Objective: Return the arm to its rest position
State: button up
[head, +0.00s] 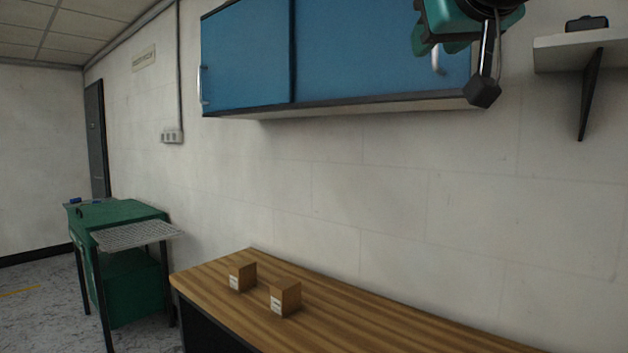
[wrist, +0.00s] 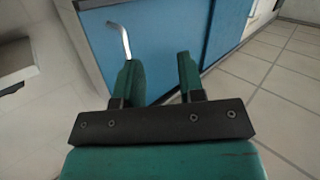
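My gripper (wrist: 157,72) shows in the wrist view with its two green fingers apart and nothing between them. The blue wall cabinet (wrist: 165,35) and its silver handle (wrist: 122,40) are beyond the fingertips there. In the head view, part of my green and black arm is at the top right, in front of the right end of the blue cabinet (head: 370,50). The top of the arm is cut off by the picture edge.
A wooden workbench (head: 400,325) below bears two small cardboard boxes (head: 242,277) (head: 285,298). A green cart (head: 130,270) stands at the left. A wall shelf (head: 590,45) with a dark object on it (head: 586,23) is to the right of my arm. The wall between cabinet and bench is clear.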

notch_tip(320, 180, down, 14)
jog(key=a+n+g+y, duration=0.2)
jog(key=n+g, duration=0.1)
jog(key=g, duration=0.1)
jog(key=s+f+n+g+y, duration=0.1)
jog(key=s+f+n+g, duration=0.1)
jog(key=s+f+g, duration=1)
jog(key=s+f, duration=0.9)
jog(key=f, duration=0.4)
jog(key=shift+a+y, duration=0.15)
jog(key=shift+y, duration=0.15)
jog(key=shift+s+f, duration=0.1)
